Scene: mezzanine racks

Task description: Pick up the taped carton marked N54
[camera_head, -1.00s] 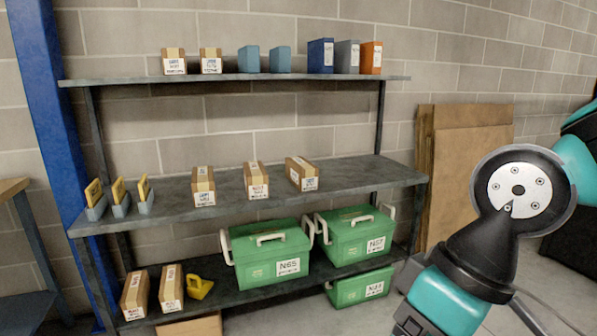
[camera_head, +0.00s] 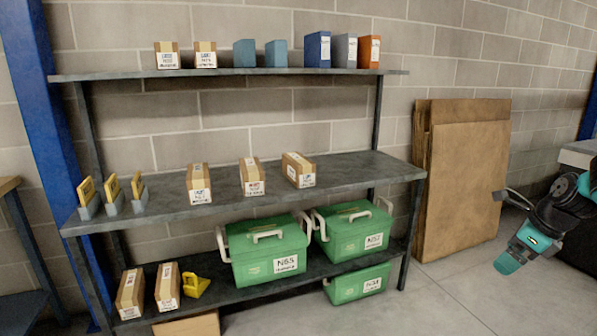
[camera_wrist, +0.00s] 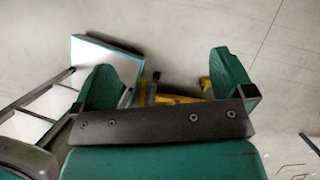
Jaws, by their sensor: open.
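Several brown taped cartons with white labels stand on a rack. Three sit on the middle shelf: a left carton (camera_head: 199,184), a middle carton (camera_head: 252,177) and a right carton (camera_head: 298,170), which is turned at an angle. Two more stand on the top shelf (camera_head: 167,55) and two on the bottom shelf (camera_head: 131,293). Their label print is too small to read, so I cannot tell which is N54. My gripper (camera_wrist: 168,82) is open, with no carton between its fingers in the wrist view. In the head view my arm is at the right, well apart from the rack.
Green lidded cases (camera_head: 264,248) stand on the bottom shelf, beside a yellow object (camera_head: 195,286). Yellow items in grey holders (camera_head: 112,195) stand at the middle shelf's left end. Brown boards (camera_head: 462,180) lean on the wall. Floor (camera_head: 440,295) is clear at the front right.

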